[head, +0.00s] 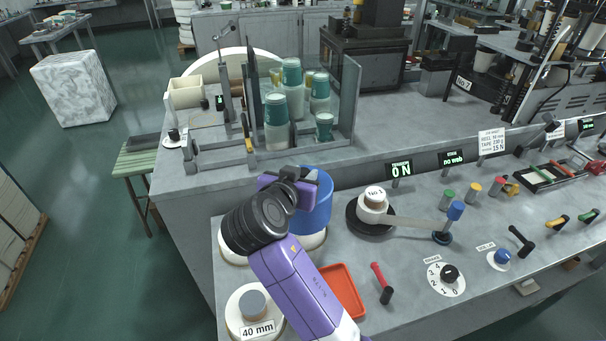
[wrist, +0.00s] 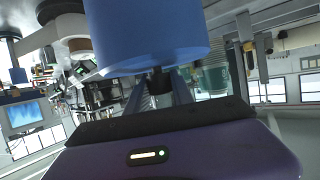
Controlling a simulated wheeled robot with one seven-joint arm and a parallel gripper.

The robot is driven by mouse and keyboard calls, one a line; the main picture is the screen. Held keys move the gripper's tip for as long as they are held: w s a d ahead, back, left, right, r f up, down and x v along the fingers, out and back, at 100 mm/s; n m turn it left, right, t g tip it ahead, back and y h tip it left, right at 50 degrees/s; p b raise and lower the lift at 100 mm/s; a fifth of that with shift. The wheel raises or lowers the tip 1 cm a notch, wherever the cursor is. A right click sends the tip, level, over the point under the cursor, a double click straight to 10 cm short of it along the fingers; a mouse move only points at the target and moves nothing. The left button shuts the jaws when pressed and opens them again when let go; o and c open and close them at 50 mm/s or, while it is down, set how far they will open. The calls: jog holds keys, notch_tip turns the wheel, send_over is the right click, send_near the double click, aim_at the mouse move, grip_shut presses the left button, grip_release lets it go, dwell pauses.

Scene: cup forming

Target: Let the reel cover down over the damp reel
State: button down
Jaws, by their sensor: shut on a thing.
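The reel cover is a blue cylinder (head: 318,207), seen large in the wrist view (wrist: 150,35). My gripper (head: 304,178) is shut on the dark knob of the cover; the fingers show in the wrist view (wrist: 160,86). The cover looks upright. A white reel (head: 314,239) shows just below the cover, partly hidden by it and by my wrist. It may be the damp reel; I cannot tell whether the cover touches it or hangs above it. Another pale round edge (head: 231,257) shows left of my wrist.
A reel marked 40 mm (head: 253,306) stands at the front left. An orange tray (head: 343,291) and a red-handled lever (head: 381,282) lie near my arm. A No.1 reel (head: 374,201) on a dark disc is to the right. Glass-walled cup stacks (head: 290,105) stand behind.

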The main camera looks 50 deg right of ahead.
jog(key=shift+f+b, duration=2.95)
jog(key=shift+f, duration=0.75)
dwell(0.9)
jog(key=c, duration=0.6)
grip_release()
jog(key=shift+o, duration=0.2)
jog(key=shift+r+p, duration=3)
jog(key=shift+r, duration=1.05)
